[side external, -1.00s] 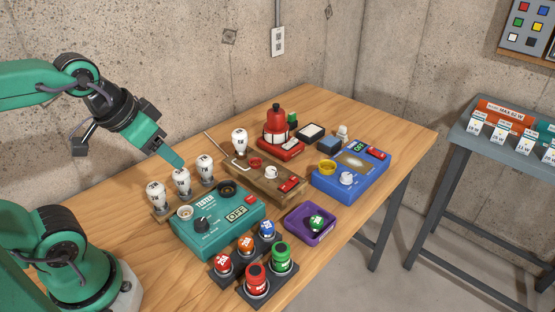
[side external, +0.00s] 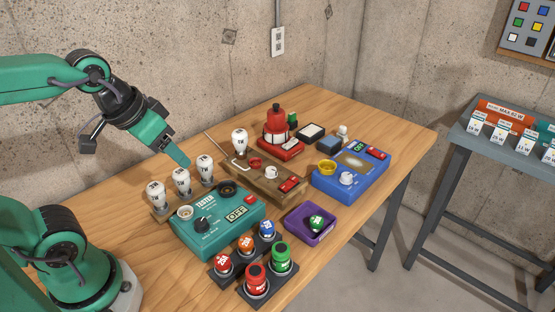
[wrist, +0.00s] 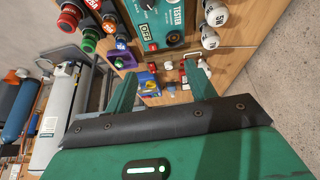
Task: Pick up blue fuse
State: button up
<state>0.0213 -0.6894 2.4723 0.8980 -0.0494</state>
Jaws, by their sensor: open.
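The blue fuse (side external: 267,229) stands upright in a dark holder at the front of the bench. An orange fuse (side external: 246,245) and a red fuse (side external: 223,262) stand in line with it, to its left. My gripper (side external: 184,162) is above the back left of the bench, beside the white bulbs, well apart from the blue fuse. In the wrist view my gripper (wrist: 162,73) shows both green fingers spread, with nothing held between them. The fuses appear small at the upper left of that view, outside the fingers.
A teal tester (side external: 190,235) lies between my gripper and the fuses. Larger red (side external: 256,279) and green (side external: 281,257) fuses stand in front. A purple tray (side external: 296,231) holding a green fuse is to the right. White bulbs (side external: 181,183) stand upright close to my gripper.

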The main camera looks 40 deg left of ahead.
jog(key=w+d+f+n+g, duration=0.2)
jog(key=w+d+f+g, duration=0.1)
jog(key=w+d+f, duration=0.4)
jog(key=n+g, duration=0.2)
send_over(267, 225)
jog(key=f, duration=0.5)
jog(key=shift+s+a+f, duration=0.15)
jog(key=shift+s+a, duration=0.15)
jog(key=shift+a, duration=0.05)
jog(key=shift+w+d+f+n, duration=0.15)
jog(key=shift+d+f+n, duration=0.2)
jog(key=shift+f, duration=0.15)
jog(key=shift+w+f, duration=0.15)
jog(key=shift+f, duration=3.7)
jog(key=c, duration=1)
jog(key=shift+r, duration=0.15)
jog(key=shift+c, duration=0.2)
